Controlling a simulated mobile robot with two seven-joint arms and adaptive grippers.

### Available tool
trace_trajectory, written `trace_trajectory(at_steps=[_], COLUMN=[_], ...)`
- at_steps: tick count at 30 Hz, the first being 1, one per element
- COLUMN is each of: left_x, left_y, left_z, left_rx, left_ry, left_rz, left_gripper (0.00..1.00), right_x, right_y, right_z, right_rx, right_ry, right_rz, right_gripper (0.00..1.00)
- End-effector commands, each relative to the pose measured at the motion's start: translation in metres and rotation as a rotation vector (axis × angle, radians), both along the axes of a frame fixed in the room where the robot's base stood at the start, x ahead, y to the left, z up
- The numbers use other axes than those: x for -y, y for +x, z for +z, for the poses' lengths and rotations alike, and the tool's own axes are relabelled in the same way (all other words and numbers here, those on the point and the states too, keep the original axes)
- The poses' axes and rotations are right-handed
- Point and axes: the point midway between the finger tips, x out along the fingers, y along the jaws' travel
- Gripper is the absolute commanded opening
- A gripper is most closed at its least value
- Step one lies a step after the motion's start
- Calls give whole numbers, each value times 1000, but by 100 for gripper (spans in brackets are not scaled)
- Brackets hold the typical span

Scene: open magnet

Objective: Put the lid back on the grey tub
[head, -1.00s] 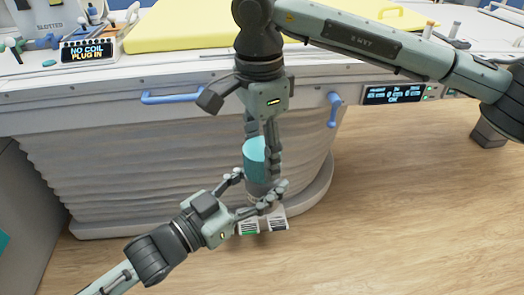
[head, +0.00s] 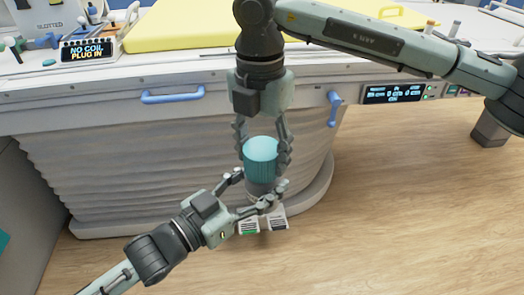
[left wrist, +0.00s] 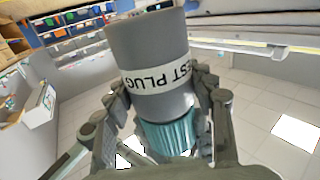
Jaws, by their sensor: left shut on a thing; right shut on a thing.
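The grey tub (head: 262,186) is in front of the curved white housing, held from the lower left by my left gripper (head: 259,187), whose fingers close around its sides. It fills the middle of the left wrist view (left wrist: 150,50), with a white label reading "EST PLUG". The ribbed teal lid (head: 261,150) is at the tub's upper end in the head view and also shows in the left wrist view (left wrist: 170,136). My right gripper (head: 263,158) comes from above with its fingers shut around the lid. Lid and tub look in line and touching; I cannot tell how far the lid is seated.
The white bench (head: 100,100) behind carries blue handles (head: 172,95) and a yellow pad (head: 185,28). Two small labelled cards (head: 249,226) show on the floor just below the tub. The wooden floor (head: 410,210) at the right is clear.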

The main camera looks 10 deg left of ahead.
Motion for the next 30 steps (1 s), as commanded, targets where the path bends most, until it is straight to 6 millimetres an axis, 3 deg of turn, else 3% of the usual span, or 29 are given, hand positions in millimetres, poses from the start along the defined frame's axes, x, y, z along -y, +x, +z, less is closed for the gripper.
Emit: trace_trajectory(at_steps=[6, 12, 17, 18, 23, 30], left_x=[0, 0, 0, 0, 0, 0], left_y=[0, 0, 0, 0, 0, 0], left_z=[1, 1, 1, 1, 1, 2], left_rx=[2, 2, 2, 2, 3, 4], left_ry=[-1, -1, -1, -1, -1, -2], left_rz=[-1, -1, -1, -1, -1, -1], left_gripper=[0, 0, 0, 0, 0, 0], right_x=[0, 0, 0, 0, 0, 0], right_y=[1, 1, 1, 1, 1, 0], right_z=[1, 0, 0, 0, 0, 0], right_rx=[11, 17, 17, 17, 17, 16], right_ry=[9, 15, 15, 15, 14, 14], right_rz=[-546, -944, -942, -941, -940, -938], right_gripper=[34, 34, 34, 59, 78, 78])
